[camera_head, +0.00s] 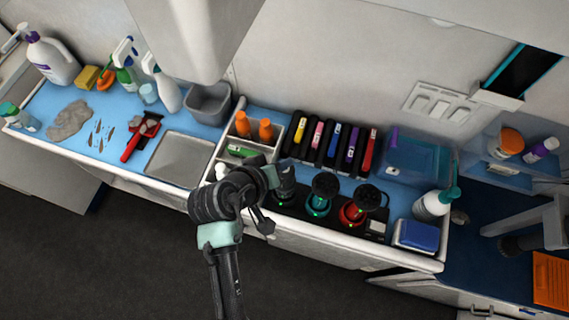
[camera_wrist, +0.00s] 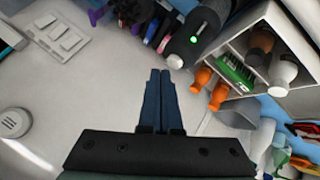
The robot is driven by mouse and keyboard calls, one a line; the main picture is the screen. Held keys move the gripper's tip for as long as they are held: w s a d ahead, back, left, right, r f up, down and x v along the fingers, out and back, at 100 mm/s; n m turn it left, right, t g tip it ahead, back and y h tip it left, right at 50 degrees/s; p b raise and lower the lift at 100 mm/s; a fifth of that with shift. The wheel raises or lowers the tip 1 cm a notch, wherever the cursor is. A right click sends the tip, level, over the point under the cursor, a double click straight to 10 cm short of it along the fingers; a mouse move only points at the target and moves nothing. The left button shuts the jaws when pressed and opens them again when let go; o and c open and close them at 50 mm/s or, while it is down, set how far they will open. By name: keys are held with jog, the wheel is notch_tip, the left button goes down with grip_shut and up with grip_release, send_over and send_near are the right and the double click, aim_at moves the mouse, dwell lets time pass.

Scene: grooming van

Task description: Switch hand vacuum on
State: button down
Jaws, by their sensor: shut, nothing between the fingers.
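My gripper (camera_wrist: 160,75) is shut and empty in the wrist view, its two dark fingers side by side. A dark rounded device (camera_wrist: 207,25) with a lit green light and a pale round end is just beyond and right of the fingertips, apart from them in the picture. In the head view my arm reaches over the left end of a black dock, covering part of it. Two dark devices there, one with a teal ring (camera_head: 323,190) and one with a red ring (camera_head: 354,212), show green lights. I cannot tell for sure which item is the hand vacuum.
A white divided organizer (camera_head: 217,152) with orange bottles stands left of the dock. Several colored-label holders (camera_head: 335,145) stand behind it. A blue translucent bin (camera_head: 418,160), a pump bottle (camera_head: 432,206) and a blue-topped box (camera_head: 417,236) are to the right. A grey tray (camera_head: 180,158) lies left.

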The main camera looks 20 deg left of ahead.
dwell(0.4)
jog(key=shift+f, duration=0.5)
jog(key=shift+f+b, duration=0.15)
jog(key=shift+b, duration=0.15)
dwell(0.3)
jog(key=shift+r+p, duration=0.6)
jog(key=shift+p, duration=0.05)
notch_tip(320, 180, up, 6)
jog(key=p, duration=0.6)
dwell(0.4)
